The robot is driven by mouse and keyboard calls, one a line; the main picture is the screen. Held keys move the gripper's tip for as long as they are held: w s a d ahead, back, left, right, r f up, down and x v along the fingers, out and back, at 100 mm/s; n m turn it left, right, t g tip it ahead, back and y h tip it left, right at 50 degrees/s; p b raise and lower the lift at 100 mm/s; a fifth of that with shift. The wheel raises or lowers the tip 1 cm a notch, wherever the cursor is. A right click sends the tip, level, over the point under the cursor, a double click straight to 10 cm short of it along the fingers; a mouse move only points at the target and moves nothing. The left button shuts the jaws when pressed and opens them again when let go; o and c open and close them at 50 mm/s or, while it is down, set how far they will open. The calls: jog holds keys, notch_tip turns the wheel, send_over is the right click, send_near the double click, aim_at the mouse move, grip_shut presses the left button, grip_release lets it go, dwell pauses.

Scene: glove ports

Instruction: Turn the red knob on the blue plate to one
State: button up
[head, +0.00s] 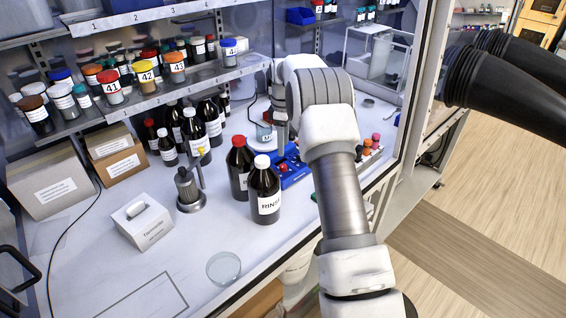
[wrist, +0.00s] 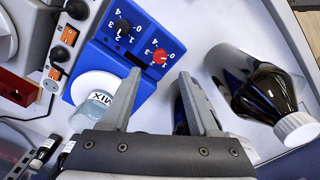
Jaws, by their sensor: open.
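The blue plate (wrist: 112,48) fills the upper middle of the wrist view. Where the red knob points is too small to tell. My gripper (wrist: 160,78) is open and empty; its fingertips are spread on either side below the red knob, apart from it in the picture. In the head view the blue plate (head: 291,172) shows beside my arm, and its knobs are mostly hidden. A beaker marked MIX (wrist: 95,107) stands on the plate's round white top.
A dark bottle with a white cap, marked RINSE (head: 265,192), stands close to the plate, with a red-capped bottle (head: 240,168) beside it. The white-capped bottle also shows right of my fingers in the wrist view (wrist: 262,92). The front bench around a glass dish (head: 223,268) is clear.

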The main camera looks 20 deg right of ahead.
aim_at(283, 166)
notch_tip(283, 166, down, 8)
jog(key=shift+f+p, duration=0.2)
jog(key=shift+p, duration=0.35)
grip_shut()
